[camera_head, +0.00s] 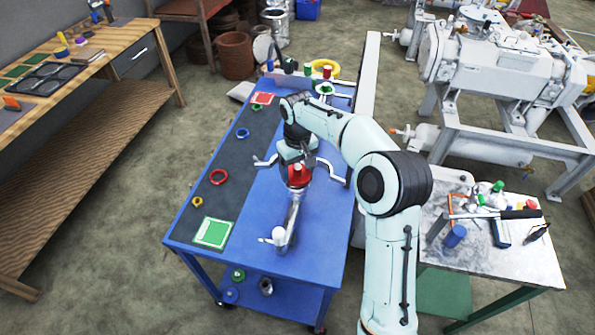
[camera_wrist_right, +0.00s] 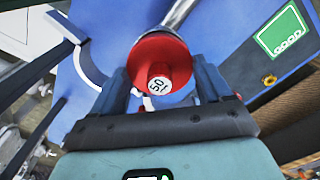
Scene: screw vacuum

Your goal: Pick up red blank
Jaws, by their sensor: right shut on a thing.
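The red blank (camera_head: 298,174) is a red round piece with a narrower knob, over the blue table (camera_head: 320,215). In the right wrist view the red blank (camera_wrist_right: 160,62) shows a white label on its knob end. My right gripper (camera_head: 297,163) is above it in the head view. In the wrist view my right gripper (camera_wrist_right: 162,85) has one finger on each side of the red blank, shut on it. A metal pipe (camera_head: 292,222) runs beside or under the red blank; whether they touch is hidden. My left gripper is not in view.
Curved pale handles (camera_head: 330,170) stick out near the gripper. A red ring (camera_head: 218,177), blue ring (camera_head: 242,133) and green-white card (camera_head: 212,232) lie on the table's dark strip. A cluttered side table (camera_head: 520,262) stands at right.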

